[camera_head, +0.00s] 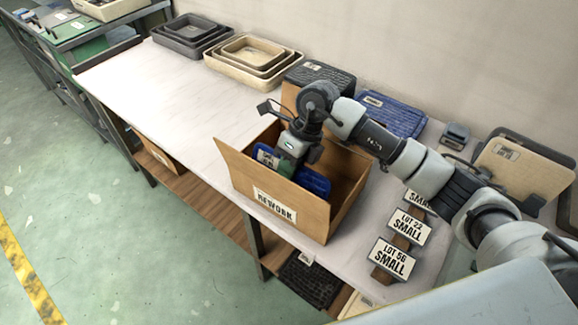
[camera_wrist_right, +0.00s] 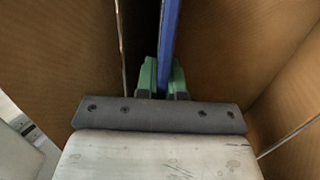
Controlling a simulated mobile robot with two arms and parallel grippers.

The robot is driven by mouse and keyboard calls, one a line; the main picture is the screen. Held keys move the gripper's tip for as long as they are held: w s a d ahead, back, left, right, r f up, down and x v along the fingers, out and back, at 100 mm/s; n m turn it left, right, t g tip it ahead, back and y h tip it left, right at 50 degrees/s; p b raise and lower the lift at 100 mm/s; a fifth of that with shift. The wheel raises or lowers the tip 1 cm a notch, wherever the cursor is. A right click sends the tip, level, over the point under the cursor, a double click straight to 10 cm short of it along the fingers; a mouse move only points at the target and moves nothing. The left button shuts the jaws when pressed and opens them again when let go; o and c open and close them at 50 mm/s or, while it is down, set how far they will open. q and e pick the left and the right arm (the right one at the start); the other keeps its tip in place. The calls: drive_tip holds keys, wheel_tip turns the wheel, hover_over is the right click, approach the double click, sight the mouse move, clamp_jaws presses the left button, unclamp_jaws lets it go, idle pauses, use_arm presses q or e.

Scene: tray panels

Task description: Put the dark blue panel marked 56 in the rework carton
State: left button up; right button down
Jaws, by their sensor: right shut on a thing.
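The open rework carton (camera_head: 233,173) stands near the table's front edge, with a label reading REWORK on its front. My right gripper (camera_head: 287,162) reaches down into it and is shut on a dark blue panel (camera_head: 316,183). The panel stands on edge between the carton walls; its lower part is hidden, and its number is too small to read. In the right wrist view the panel (camera_wrist_right: 169,40) shows edge-on between the green fingers (camera_wrist_right: 163,80), with brown carton walls (camera_wrist_right: 60,50) on both sides. My left gripper is not in view.
Another blue panel (camera_head: 393,113) and a dark ribbed panel (camera_head: 320,76) lie behind the carton. Lot signs (camera_head: 393,260) stand to the right. Nested trays (camera_head: 247,58) sit at the back. The table's left part (camera_head: 150,85) is clear.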

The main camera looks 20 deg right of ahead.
drive_tip(key=shift+f+b, duration=0.3)
idle(0.5)
drive_tip(key=c, duration=1.2)
unclamp_jaws()
drive_tip(key=shift+o, duration=0.2)
drive_tip(key=b+v, duration=0.1)
drive_tip(key=v, duration=0.9)
drive_tip(key=shift+d+r, duration=0.15)
drive_tip(key=shift+r, duration=0.2)
drive_tip(key=shift+w+r, duration=0.1)
